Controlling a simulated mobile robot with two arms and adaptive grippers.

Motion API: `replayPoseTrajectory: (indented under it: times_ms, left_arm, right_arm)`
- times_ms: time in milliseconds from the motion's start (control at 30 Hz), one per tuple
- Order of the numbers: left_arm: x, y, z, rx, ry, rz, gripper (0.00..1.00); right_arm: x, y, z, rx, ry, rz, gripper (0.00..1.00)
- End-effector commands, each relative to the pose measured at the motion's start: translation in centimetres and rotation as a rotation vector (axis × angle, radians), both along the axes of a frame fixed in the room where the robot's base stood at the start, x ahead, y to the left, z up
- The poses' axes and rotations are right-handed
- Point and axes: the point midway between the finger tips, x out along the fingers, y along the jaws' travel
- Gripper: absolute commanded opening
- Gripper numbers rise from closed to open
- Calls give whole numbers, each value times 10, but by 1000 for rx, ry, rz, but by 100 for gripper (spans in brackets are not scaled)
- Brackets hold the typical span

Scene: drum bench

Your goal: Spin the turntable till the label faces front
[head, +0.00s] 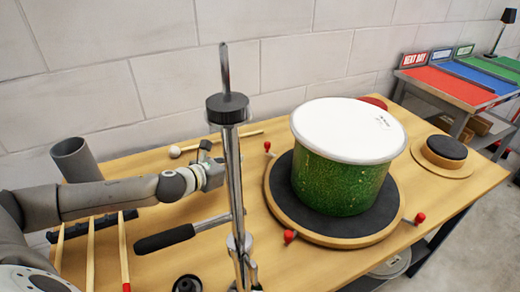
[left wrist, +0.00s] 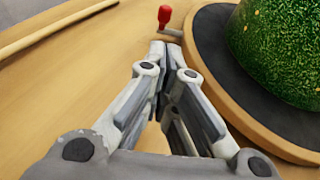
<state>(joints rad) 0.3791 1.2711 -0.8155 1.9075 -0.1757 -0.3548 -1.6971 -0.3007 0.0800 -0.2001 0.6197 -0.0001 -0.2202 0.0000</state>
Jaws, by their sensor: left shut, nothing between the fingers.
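The turntable (head: 281,209) has a dark top and a wooden rim with several red-tipped pegs. A sparkly green drum (head: 340,187) with a white head stands upright on it. Small dark print (head: 382,121) shows on the head's right side; no label shows on the visible green side. My left gripper (head: 211,150) is left of the turntable, partly hidden by the metal stand. In the left wrist view my left gripper (left wrist: 166,48) is shut and empty, its tips close to a red-tipped peg (left wrist: 165,16) by the rim (left wrist: 212,84). I cannot tell whether they touch. My right gripper is not in view.
A chrome stand (head: 236,190) with a black-gripped handle (head: 164,239) rises at the front. Drumsticks (head: 91,250) lie front left beside a grey tube (head: 75,160). A mallet (head: 218,141) lies behind. A dark round pad (head: 446,148) sits at right.

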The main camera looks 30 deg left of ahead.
Motion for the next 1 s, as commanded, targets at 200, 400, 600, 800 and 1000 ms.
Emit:
replayPoseTrajectory:
  times_ms: [200, 400, 600, 800, 1000]
  left_arm:
    - [37, -8, -10, -4, -3, 1, 0]
    - [68, -15, -23, -4, -1, 0, 0]
    - [93, -20, -24, -3, -2, 0, 0]
    - [105, -22, -26, -1, 0, 0, 0]
    - [107, -22, -27, -1, 0, -1, 0]
  right_arm:
    - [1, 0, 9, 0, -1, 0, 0]
    - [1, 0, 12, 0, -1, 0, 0]
    - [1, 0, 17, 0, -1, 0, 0]
    - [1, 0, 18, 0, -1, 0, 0]
    - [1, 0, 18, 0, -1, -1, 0]
